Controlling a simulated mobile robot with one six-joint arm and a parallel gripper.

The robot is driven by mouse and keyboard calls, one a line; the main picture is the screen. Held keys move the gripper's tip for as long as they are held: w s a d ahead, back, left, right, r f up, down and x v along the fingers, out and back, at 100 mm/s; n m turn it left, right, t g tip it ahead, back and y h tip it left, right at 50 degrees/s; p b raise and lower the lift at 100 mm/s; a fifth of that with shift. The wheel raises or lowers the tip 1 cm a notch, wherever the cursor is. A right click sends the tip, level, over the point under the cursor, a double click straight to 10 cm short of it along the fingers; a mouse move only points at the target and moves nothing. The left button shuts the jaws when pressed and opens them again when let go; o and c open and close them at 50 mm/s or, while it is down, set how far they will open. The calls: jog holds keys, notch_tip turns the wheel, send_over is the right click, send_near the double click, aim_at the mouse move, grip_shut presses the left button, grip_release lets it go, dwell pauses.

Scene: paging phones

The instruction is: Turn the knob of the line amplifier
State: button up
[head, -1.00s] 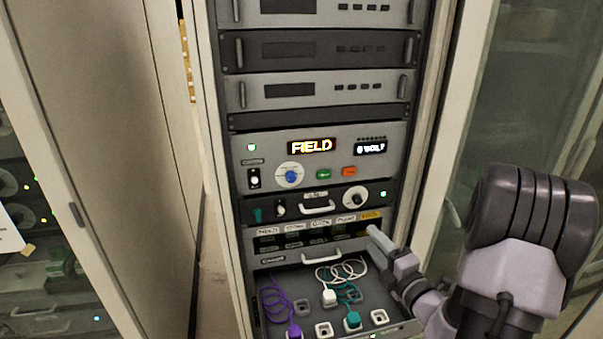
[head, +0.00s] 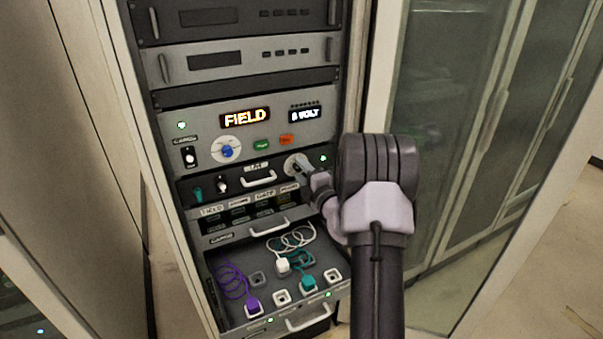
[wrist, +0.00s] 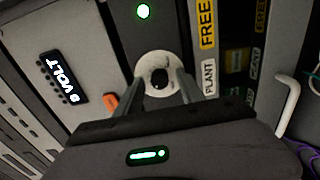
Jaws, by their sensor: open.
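The line amplifier (head: 240,172) is the dark panel with a pale handle, below the grey unit whose display reads FIELD. Its knob, at the panel's right end, has a pale round dial (head: 290,161) and a dark centre. In the wrist view the knob (wrist: 160,77) lies between my fingers. My gripper (head: 304,168) is at the knob and partly covers it in the head view. In the wrist view my gripper (wrist: 160,86) is open, one finger on each side of the knob's centre. I cannot tell whether the fingers touch it.
The grey unit above has a blue knob (head: 227,151), a green button (head: 261,145) and an orange button (head: 286,140). Below, a pulled-out tray (head: 235,312) carries purple, white and teal cords with plugs. A glass-doored cabinet (head: 490,150) stands at the right.

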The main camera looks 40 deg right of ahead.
grip_shut()
jog(key=shift+n, duration=0.4)
jog(key=n, duration=0.3)
jog(key=shift+n, duration=0.4)
jog(key=n+b, duration=0.1)
jog(key=n, duration=0.3)
jog(key=shift+n, duration=0.3)
jog(key=n+b, duration=0.2)
jog(key=n, duration=0.2)
jog(key=shift+f, duration=0.1)
jog(key=n+b, duration=0.2)
jog(key=n, duration=0.2)
jog(key=shift+n+b, duration=0.3)
jog(key=shift+b, duration=0.05)
